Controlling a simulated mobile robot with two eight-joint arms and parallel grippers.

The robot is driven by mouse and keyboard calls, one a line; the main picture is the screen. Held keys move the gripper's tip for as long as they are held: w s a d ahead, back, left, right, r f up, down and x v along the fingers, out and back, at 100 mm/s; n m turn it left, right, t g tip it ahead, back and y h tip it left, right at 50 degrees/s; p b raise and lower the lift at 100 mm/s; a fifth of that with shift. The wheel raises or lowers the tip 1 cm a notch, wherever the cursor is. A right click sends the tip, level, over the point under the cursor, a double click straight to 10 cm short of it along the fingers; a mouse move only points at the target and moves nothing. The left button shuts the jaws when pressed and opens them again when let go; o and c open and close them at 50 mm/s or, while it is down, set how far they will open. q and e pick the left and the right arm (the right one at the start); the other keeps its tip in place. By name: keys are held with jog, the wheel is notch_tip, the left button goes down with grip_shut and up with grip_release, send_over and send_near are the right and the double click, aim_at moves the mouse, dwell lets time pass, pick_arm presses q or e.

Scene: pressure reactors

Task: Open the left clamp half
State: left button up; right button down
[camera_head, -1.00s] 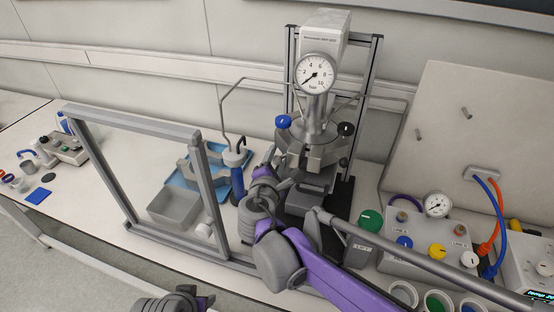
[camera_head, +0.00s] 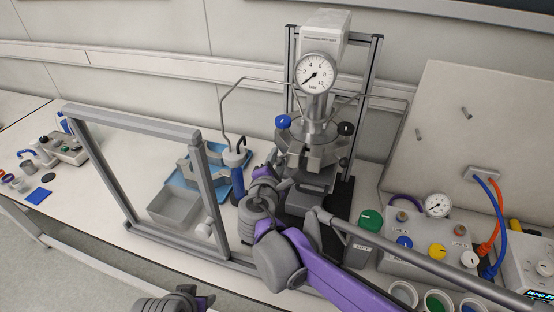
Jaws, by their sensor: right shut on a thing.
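The reactor (camera_head: 318,115) stands upright at the centre back, with a grey clamp ring (camera_head: 318,158) around its vessel head. My right gripper (camera_head: 279,170) reaches up to the left side of this ring. It is shut on what looks like the left clamp half; the fingertips and the grasped part are small and partly hidden by my own wrist. My left arm shows only as a piece at the bottom edge, and its gripper is out of view.
A grey upright frame (camera_head: 200,195) stands left of the reactor. Behind it are a blue tray (camera_head: 215,180) with grey metal parts and a grey bin (camera_head: 172,205). A control box (camera_head: 420,240) with coloured knobs and a leaning panel (camera_head: 465,125) are at right.

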dwell(0.6)
jog(key=w+a+h, duration=0.1)
jog(key=a, duration=0.1)
jog(key=w+a+m+h, duration=0.1)
jog(key=w+a, duration=0.1)
jog(key=shift+w+a+m+g, duration=0.15)
jog(key=shift+w+m+g, duration=0.05)
jog(key=shift+m+g, duration=0.1)
jog(key=c, duration=0.6)
grip_release()
jog(key=shift+s, duration=0.1)
